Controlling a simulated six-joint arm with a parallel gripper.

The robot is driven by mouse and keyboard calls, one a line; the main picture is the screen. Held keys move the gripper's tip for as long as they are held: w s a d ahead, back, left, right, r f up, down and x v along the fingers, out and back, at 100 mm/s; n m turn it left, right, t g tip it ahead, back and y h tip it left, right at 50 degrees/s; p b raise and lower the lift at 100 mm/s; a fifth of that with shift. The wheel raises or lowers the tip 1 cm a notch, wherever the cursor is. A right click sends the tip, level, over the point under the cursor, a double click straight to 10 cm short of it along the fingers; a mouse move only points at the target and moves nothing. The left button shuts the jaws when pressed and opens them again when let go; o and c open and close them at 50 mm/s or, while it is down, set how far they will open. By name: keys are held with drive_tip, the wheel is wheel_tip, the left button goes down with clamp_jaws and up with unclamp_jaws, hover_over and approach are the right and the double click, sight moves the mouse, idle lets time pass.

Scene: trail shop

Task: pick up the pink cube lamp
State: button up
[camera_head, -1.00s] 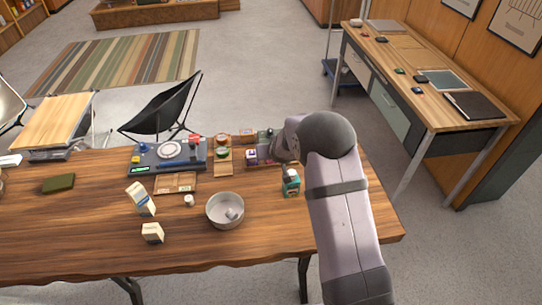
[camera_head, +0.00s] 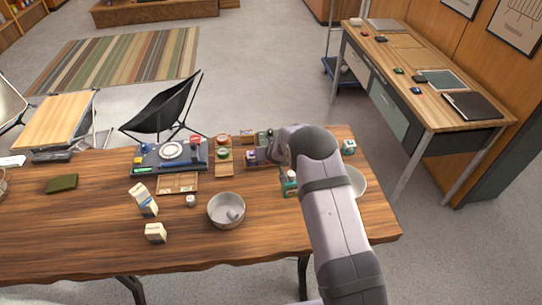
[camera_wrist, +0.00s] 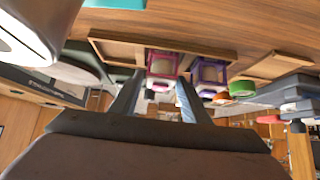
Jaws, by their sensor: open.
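The pink cube lamp (camera_wrist: 162,64) has a magenta frame and pale faces. In the wrist view it stands on a wooden tray (camera_wrist: 115,48), ahead of my gripper (camera_wrist: 158,88) and roughly in line with the gap between its fingers. The fingers are apart, with nothing seen held between them; whether they touch the lamp I cannot tell. A similar purple cube lamp (camera_wrist: 210,72) stands just to the right of it; it also shows in the head view (camera_head: 250,155). In the head view my arm and wrist partly cover the tray area, and the fingertips are not clear.
A teal-labelled bottle (camera_head: 289,184) stands close to my arm. A grey pot (camera_head: 226,210), cartons (camera_head: 143,199) and a dark tray (camera_head: 146,157) of goods stand to the left. A white bowl (camera_head: 357,181) and a teal cube (camera_head: 349,147) are on the right.

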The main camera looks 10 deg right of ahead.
drive_tip(key=c, duration=0.8)
drive_tip(key=shift+r, duration=0.15)
drive_tip(key=shift+c, duration=0.2)
wheel_tip(320, 180, up, 10)
drive_tip(key=p, duration=0.5)
